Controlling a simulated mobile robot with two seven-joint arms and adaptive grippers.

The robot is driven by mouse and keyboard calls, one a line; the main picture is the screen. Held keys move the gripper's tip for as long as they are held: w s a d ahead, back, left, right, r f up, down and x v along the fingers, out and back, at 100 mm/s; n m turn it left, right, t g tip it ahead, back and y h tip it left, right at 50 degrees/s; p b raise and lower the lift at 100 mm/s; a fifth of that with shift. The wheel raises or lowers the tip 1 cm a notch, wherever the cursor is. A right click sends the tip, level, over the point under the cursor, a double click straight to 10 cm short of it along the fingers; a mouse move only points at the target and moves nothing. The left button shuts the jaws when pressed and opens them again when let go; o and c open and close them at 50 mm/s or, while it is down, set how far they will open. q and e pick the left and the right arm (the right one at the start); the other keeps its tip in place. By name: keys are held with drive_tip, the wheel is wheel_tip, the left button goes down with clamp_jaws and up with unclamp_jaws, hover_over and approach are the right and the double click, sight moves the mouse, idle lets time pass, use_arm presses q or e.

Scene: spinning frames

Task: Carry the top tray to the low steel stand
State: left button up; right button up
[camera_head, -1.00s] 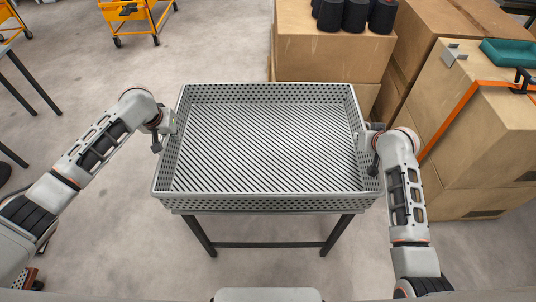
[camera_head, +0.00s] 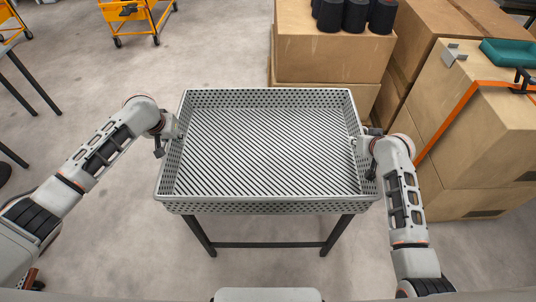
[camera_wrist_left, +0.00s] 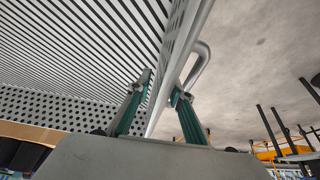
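The top tray (camera_head: 270,205) is a wide grey steel tray with perforated walls and a slatted floor, empty and about level in the head view. It is over a stand with dark legs (camera_head: 335,235); its body hides the stand's top, and I cannot tell whether they touch. My left gripper (camera_head: 179,132) is at the tray's left wall. In the left wrist view its teal-padded fingers (camera_wrist_left: 162,84) straddle that wall, closed in on it beside a bent tube handle (camera_wrist_left: 198,65). My right gripper (camera_head: 358,145) is at the right wall, its fingers partly hidden.
Cardboard boxes (camera_head: 330,58) stand behind the tray, with black rolls (camera_head: 355,14) on top. More boxes (camera_head: 480,125) stand close on the right, one carrying a green bin (camera_head: 508,52). A yellow cart (camera_head: 138,12) is at back left. The floor on the left is mostly clear.

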use_arm(q)
drive_tip(key=v, duration=1.1)
drive_tip(key=shift+s+r, duration=0.1)
drive_tip(key=shift+r, duration=0.4)
use_arm(e)
drive_tip(key=shift+s+r, duration=0.3)
use_arm(q)
drive_tip(key=shift+s, duration=0.1)
use_arm(e)
drive_tip(key=v, duration=1.1)
drive_tip(key=shift+s, duration=0.1)
